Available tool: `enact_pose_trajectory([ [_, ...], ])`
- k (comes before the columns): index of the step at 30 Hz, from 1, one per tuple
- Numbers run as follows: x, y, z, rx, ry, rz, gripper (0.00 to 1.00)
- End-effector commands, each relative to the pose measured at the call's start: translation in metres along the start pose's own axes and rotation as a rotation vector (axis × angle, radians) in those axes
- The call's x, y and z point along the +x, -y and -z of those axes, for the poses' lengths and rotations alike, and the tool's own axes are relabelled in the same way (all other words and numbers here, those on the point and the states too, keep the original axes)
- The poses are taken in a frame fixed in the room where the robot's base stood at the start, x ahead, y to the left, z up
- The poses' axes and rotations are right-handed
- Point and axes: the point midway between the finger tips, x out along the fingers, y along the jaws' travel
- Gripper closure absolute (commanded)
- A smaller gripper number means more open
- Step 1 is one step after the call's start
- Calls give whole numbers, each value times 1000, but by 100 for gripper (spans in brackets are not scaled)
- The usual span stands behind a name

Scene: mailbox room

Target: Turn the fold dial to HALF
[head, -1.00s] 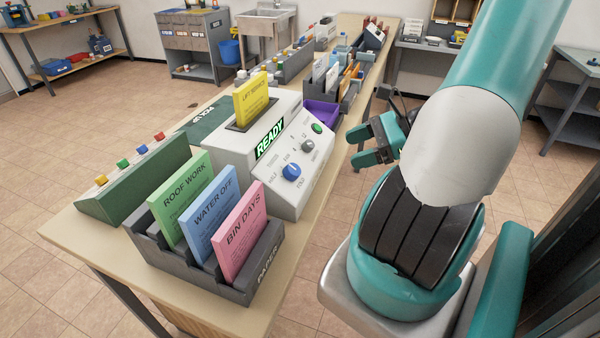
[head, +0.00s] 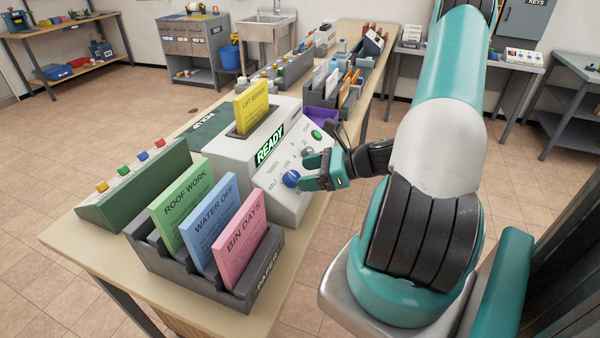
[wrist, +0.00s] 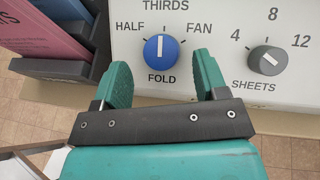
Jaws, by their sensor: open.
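The blue fold dial (head: 291,178) is on the sloped front panel of the white READY machine (head: 232,150). In the wrist view the fold dial (wrist: 161,50) has a white pointer line aimed up at THIRDS, with HALF at its upper left and FAN at its upper right. My gripper (head: 311,172) is open in front of the panel. In the wrist view its two teal fingers stand left and right of the dial's lower part, with visible gaps and nothing held between them.
The grey sheets dial (wrist: 267,60) sits right of the fold dial, near my right finger. A green button (head: 317,135) is higher on the panel. A paper rack (head: 245,290) with green, blue and pink sheets stands close at the left. A yellow sheet (head: 251,107) stands in the machine's top.

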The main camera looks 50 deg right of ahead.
Motion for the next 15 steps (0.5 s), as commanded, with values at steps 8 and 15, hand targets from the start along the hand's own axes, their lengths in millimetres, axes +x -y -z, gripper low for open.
enact_pose_trajectory([
  [8, 24, 0, 0, 0, 0, 0, 34],
  [15, 25, 0, 0, -1, 0, 1, 34],
])
